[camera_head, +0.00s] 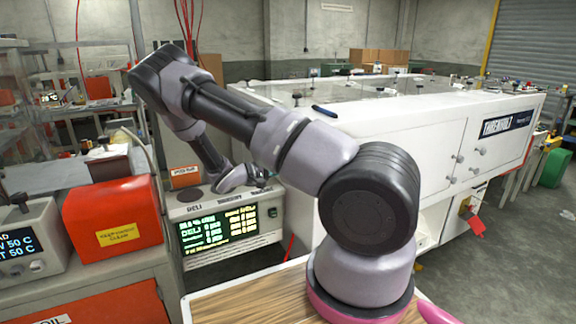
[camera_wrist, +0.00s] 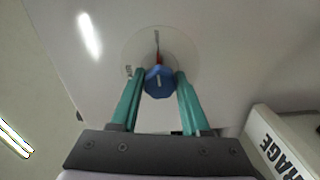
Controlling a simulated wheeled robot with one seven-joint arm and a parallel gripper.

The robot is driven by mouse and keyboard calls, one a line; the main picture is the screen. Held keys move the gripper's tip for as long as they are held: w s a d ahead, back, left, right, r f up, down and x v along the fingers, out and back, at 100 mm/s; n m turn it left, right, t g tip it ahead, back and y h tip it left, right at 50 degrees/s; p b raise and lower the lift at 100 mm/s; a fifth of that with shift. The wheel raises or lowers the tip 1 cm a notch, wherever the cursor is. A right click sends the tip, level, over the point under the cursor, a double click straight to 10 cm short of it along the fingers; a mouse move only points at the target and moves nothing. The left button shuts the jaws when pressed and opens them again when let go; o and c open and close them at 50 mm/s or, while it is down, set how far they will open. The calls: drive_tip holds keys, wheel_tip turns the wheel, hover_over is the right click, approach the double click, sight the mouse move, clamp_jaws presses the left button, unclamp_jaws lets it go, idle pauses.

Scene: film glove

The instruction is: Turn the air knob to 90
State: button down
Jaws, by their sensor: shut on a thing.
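A blue knob (camera_wrist: 159,84) with a pale line on its face sits on a white panel (camera_wrist: 105,45) in the wrist view. A round dial plate (camera_wrist: 185,50) with small markings lies behind it, and a red pointer (camera_wrist: 158,58) shows just above the knob. The numbers are too small to read. My gripper (camera_wrist: 158,78) has its two teal fingers on either side of the knob and is shut on it. In the head view the knob and fingertips cannot be made out behind my arm.
A box marked DELI (camera_head: 230,228) with lit displays stands below my wrist. An orange box (camera_head: 112,213) and a temperature unit (camera_head: 32,243) are at left. A large white machine (camera_head: 425,130) fills the right. A white labelled box (camera_wrist: 275,145) is at lower right in the wrist view.

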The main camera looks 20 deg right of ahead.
drive_tip(key=shift+m, duration=0.4)
drive_tip(key=shift+c, duration=1.9)
unclamp_jaws()
drive_tip(key=shift+a, duration=0.1)
drive_tip(key=a, duration=1)
drive_tip(key=shift+s+a, duration=0.2)
drive_tip(key=shift+a, duration=0.15)
